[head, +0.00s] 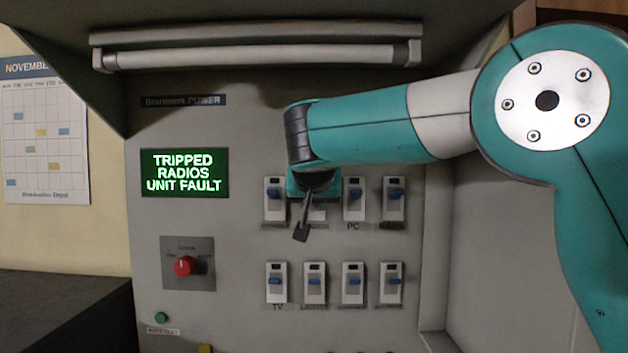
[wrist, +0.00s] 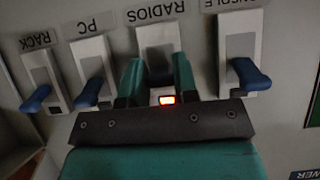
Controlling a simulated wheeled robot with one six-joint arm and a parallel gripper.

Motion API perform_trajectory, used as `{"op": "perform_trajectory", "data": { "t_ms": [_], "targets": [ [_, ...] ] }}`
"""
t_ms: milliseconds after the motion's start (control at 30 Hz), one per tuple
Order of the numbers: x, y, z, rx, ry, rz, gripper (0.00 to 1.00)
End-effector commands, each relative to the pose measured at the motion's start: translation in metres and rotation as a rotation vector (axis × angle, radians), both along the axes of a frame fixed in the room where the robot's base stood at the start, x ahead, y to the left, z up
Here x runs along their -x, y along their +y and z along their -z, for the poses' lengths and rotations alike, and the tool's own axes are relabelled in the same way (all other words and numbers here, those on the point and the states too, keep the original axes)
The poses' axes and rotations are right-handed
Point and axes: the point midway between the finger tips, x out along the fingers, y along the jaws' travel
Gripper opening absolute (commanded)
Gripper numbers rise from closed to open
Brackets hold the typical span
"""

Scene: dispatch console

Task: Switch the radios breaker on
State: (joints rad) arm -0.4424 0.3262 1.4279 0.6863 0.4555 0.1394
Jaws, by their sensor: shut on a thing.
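The radios breaker (wrist: 157,38) is in the middle of the wrist view, its RADIOS label upside down. My gripper (wrist: 158,78) has one teal finger on each side of its lever and is shut on it. The lever is mostly hidden between the fingers, so I cannot tell its exact position. A small orange-red light (wrist: 166,99) glows at this breaker. In the head view, my gripper (head: 314,187) covers most of the radios breaker (head: 318,215), second from left in the upper row. The green display (head: 185,172) reads TRIPPED RADIOS UNIT FAULT.
The PC breaker (wrist: 90,65) and the console breaker (wrist: 240,50) stand close on either side of my fingers. A lower row of breakers includes the TV breaker (head: 276,283). A red rotary knob (head: 184,266) is at left. A lamp bar (head: 255,55) overhangs the panel.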

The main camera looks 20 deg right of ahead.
Motion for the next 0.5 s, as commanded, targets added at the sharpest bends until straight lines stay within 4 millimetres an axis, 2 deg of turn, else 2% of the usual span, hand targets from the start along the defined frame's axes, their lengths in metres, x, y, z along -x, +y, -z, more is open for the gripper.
{"op": "perform_trajectory", "data": {
  "t_ms": [33,500],
  "targets": [
    [-0.0009,-0.0011,-0.0131,-0.013,0.041,0.002,0.04],
    [-0.0042,-0.0016,-0.0164,-0.105,0.320,0.001,0.04]
  ]
}}
